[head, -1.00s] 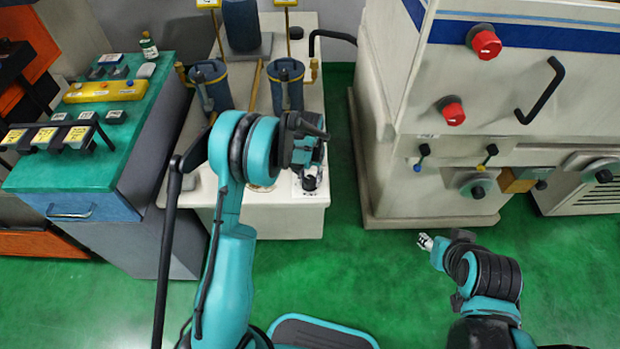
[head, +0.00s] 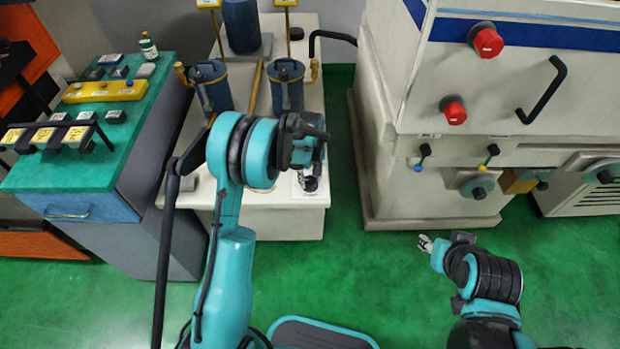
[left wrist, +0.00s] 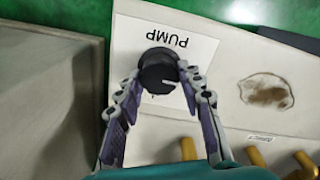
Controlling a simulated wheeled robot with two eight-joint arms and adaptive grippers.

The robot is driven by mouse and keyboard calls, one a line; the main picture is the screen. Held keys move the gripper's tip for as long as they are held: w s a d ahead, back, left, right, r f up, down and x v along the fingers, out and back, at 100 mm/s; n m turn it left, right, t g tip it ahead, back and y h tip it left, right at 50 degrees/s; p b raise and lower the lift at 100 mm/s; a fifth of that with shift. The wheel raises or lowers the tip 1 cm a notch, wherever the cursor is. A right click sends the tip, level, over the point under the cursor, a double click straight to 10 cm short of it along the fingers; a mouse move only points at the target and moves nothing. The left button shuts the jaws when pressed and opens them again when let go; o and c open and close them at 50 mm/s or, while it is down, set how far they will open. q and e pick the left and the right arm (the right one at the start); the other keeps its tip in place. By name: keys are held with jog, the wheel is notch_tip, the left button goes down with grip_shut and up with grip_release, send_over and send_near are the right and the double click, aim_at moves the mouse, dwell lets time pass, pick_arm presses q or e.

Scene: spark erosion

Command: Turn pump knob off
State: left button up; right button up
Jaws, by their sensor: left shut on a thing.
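The pump knob (left wrist: 158,72) is a dark round knob with a pale line on its face, on a white label reading PUMP (left wrist: 185,40) in the left wrist view. My left gripper (left wrist: 160,82) has its fingers on either side of the knob, shut on it. In the head view my left gripper (head: 309,180) is over the front right corner of the white pump bench (head: 270,222), and mostly hides the knob. My right gripper (head: 425,242) is over the green floor at the right, holding nothing visible; its fingers are too small to judge.
Two blue canisters (head: 287,90) stand on the bench behind my left arm. A large beige machine (head: 540,90) with red knobs stands at the right. A green-topped cabinet (head: 60,172) stands at the left. Green floor is clear between bench and machine.

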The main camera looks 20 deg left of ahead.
aim_at(310, 179)
dwell(0.4)
pick_arm(q)
jog(key=o, duration=1.2)
jog(key=shift+c, duration=0.2)
notch_tip(310, 179, up, 12)
